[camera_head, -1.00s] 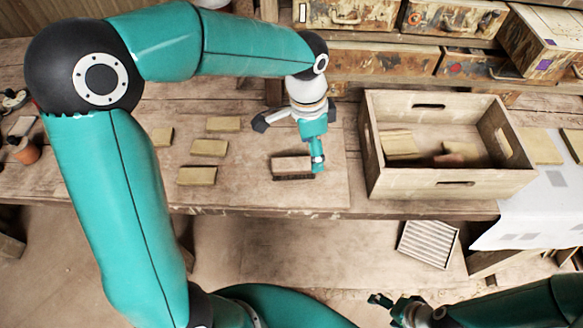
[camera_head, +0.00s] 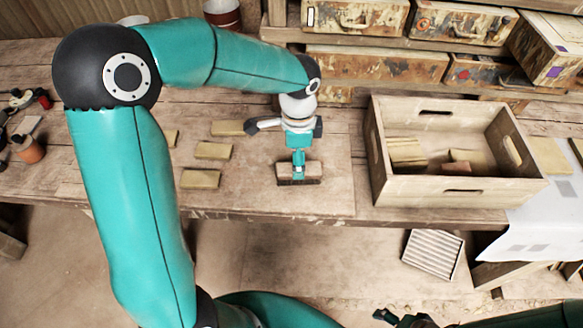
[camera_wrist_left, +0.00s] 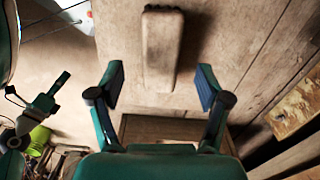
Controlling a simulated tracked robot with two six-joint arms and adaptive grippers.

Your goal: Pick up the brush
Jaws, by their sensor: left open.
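The brush (camera_head: 312,172) lies on the workbench left of the wooden crate, with a pale wooden back and a dark bristle side. My left gripper (camera_head: 298,172) is above its middle and hides part of it. In the left wrist view the brush (camera_wrist_left: 162,50) runs lengthwise, its near end between the two spread fingers. My left gripper (camera_wrist_left: 160,85) is open, with a visible gap on each side of the brush. My right gripper (camera_head: 384,315) is at the bottom edge, away from the bench; its finger opening is unclear.
The wooden crate (camera_head: 450,190) stands to the right with several tiles inside. Several yellowish tiles (camera_head: 213,150) lie left of the brush. Drawers (camera_head: 375,66) line the back. A white sheet (camera_head: 545,215) hangs at the right. The bench front edge is close to the brush.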

